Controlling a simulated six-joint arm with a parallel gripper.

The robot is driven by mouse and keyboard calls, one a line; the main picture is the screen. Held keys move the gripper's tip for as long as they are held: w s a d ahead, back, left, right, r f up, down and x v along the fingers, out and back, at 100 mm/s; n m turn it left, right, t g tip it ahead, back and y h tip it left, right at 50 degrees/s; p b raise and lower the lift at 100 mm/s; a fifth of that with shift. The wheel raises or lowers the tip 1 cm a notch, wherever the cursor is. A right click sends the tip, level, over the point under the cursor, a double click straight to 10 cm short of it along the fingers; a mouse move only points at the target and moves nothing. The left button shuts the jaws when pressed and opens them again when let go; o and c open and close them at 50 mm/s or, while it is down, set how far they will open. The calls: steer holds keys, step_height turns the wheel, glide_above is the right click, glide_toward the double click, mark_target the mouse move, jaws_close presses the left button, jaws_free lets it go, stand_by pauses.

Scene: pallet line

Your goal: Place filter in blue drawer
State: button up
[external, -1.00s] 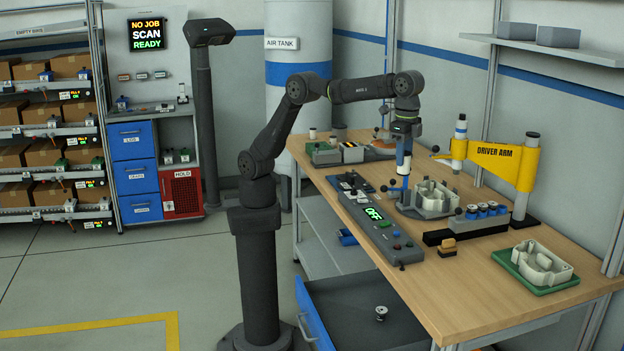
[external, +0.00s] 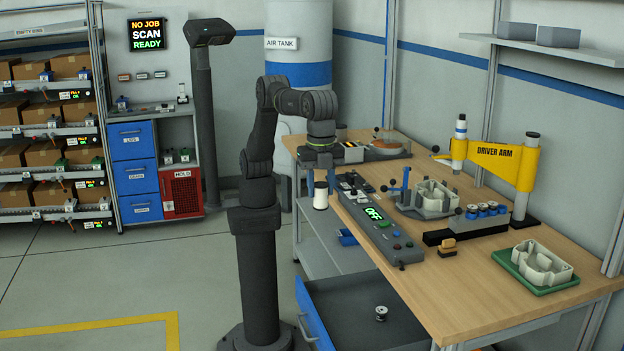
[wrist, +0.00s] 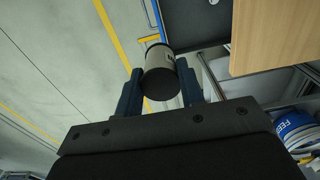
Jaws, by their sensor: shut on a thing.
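A pale cylinder with dark ends, which appears to be the filter (external: 320,198), is held by my gripper (external: 320,179) in the air beside the bench's left edge. In the wrist view the filter (wrist: 159,68) sits between the two blue fingers of my gripper (wrist: 158,80), which is shut on it. The open blue drawer (external: 315,322) sticks out under the bench, below and in front of the gripper. A small spool-like part (external: 381,313) lies on its dark floor. The drawer also shows in the wrist view (wrist: 186,22).
The wooden bench (external: 480,290) carries a control panel (external: 375,222), a grey fixture (external: 425,205), the yellow driver arm (external: 495,160) and a green tray (external: 535,277). A closed blue drawer cabinet (external: 135,175) stands at the back left. Floor left of my base is clear.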

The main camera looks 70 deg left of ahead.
step_height(320, 180, down, 30)
glide_toward(358, 329)
steer(key=shift+s, duration=0.1)
steer(key=shift+f, duration=1.95)
steer(key=shift+f, duration=0.1)
steer(key=o, duration=1)
steer(key=shift+c, duration=0.2)
step_height(358, 329, up, 12)
